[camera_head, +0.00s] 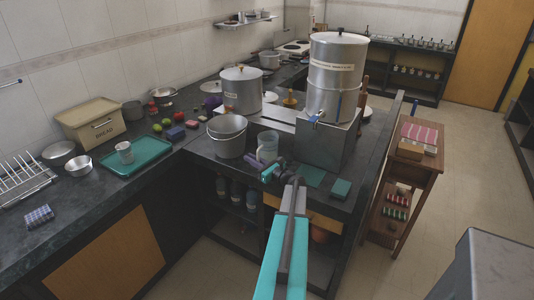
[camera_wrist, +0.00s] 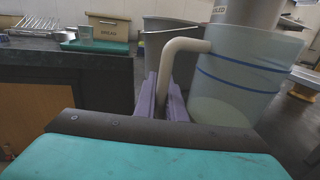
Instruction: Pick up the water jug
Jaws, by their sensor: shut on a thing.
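The water jug (camera_wrist: 245,75) is a translucent pale vessel with blue bands and a cream handle (camera_wrist: 185,48). In the wrist view it stands upright, close on the right. The purple fingers of my gripper (camera_wrist: 165,100) are shut on the lower part of its handle. In the head view the jug (camera_head: 267,145) is at the counter's front edge, just behind my gripper (camera_head: 272,169), which partly hides it. I cannot tell whether the jug's base touches the counter.
A steel bucket (camera_head: 227,137) stands just left of the jug. A large steel urn (camera_head: 335,85) with a tap sits on a metal box (camera_head: 325,140) to its right. A teal tray (camera_head: 135,158) lies farther left.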

